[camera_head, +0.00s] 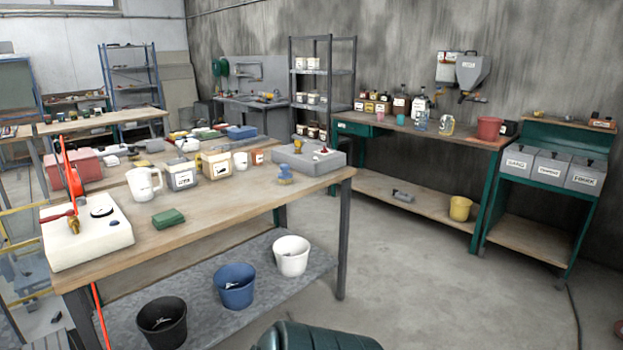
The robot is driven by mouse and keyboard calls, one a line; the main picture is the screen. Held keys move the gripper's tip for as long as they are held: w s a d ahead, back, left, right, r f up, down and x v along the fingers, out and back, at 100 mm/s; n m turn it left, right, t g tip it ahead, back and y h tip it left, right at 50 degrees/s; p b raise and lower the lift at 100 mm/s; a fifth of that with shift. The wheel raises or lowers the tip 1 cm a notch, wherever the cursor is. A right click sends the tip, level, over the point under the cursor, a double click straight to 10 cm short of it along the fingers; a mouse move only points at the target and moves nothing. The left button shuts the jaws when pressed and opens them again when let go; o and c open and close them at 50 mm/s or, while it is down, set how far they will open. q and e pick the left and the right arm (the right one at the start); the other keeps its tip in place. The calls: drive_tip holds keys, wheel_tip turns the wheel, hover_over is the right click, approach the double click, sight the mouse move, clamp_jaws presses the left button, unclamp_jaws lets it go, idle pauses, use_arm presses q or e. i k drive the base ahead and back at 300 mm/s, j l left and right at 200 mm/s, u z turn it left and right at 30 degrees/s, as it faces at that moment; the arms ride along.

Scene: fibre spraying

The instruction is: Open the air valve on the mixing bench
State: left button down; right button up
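A wooden-topped bench (225,213) stands in front of me; I cannot tell from any label whether it is the mixing bench. On its left front corner sits a white block (95,245). A small brass fitting (73,226) with a red lever-like part (57,216) is on the block, and looks like a valve. A red hose (66,165) rises beside it. Whether the valve is open or shut is too small to tell. A dark round knob-like part (101,211) is also on the block. Neither of my grippers is in view.
A white jug (144,184), a green pad (168,218) and a grey box (308,157) stand on the bench. Several buckets, one blue (236,286), stand on its lower shelf. A dark green ribbed object (315,337) is at the bottom edge.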

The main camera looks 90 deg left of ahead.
sight(57, 217)
drive_tip(key=u, duration=4.15)
